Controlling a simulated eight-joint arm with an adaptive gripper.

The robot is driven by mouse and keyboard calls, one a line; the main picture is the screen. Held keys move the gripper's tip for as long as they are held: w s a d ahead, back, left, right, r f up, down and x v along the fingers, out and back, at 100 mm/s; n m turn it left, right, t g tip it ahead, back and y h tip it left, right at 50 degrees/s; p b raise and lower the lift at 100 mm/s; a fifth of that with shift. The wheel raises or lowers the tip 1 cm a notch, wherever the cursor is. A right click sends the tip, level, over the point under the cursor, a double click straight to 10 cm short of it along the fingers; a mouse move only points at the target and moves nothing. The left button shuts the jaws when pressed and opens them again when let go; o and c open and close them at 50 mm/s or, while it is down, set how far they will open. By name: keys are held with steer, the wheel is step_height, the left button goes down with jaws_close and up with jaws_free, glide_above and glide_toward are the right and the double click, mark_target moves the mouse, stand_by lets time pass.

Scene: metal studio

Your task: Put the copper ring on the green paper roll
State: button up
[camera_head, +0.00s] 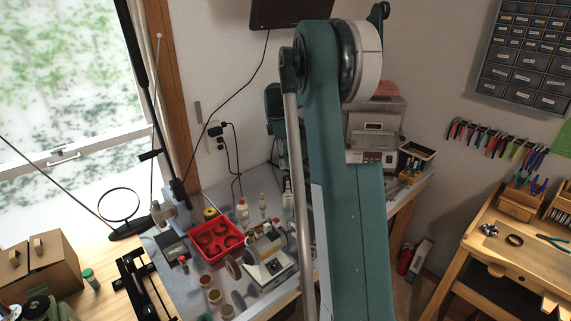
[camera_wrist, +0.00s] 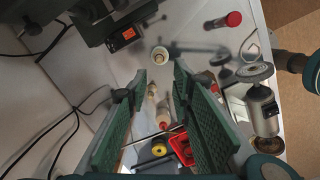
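My gripper (camera_wrist: 160,76) shows in the wrist view as two green, ridged fingers held apart. Nothing is between them; bottles and a workbench show beyond the gap. In the head view my arm fills the middle, and I cannot make out the gripper. A small brownish ring (camera_head: 514,240) lies on the wooden bench at the right in the head view; it may be the copper ring, but I cannot be sure. I cannot identify the green paper roll with certainty in either view. A green piece (camera_head: 565,139) shows at the right edge, partly cut off.
A red tray (camera_head: 241,254) stands on the grey bench among bottles, jars and a small machine (camera_head: 268,262). The wooden bench (camera_head: 545,261) at the right also holds pliers (camera_head: 553,238). Cables hang along the wall.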

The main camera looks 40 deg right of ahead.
steer(key=shift+a, duration=0.1)
stand_by(0.5)
steer(key=s+a+r+m+t, duration=0.15)
steer(key=s+a+r, duration=0.3)
steer(key=a, duration=0.45)
steer(key=s+a+r+m+t, duration=0.15)
steer(key=s+a+r, duration=0.3)
steer(key=a, duration=0.55)
steer(key=s+a+r+m+t, duration=0.1)
steer(key=s+a+r+m, duration=0.15)
steer(key=a+r, duration=0.45)
steer(key=s+a+f+m+t, duration=0.2)
steer(key=s+a+f+m, duration=0.1)
steer(key=s+a, duration=0.8)
steer(key=s+a+f+m+t+y, duration=0.1)
steer(key=s+a+f+m, duration=0.3)
steer(key=s+a, duration=0.8)
steer(key=shift+s+f+t, duration=0.4)
steer(key=shift+s, duration=0.55)
steer(key=shift+f, duration=0.15)
step_height(320, 180, down, 10)
steer(key=b, duration=1)
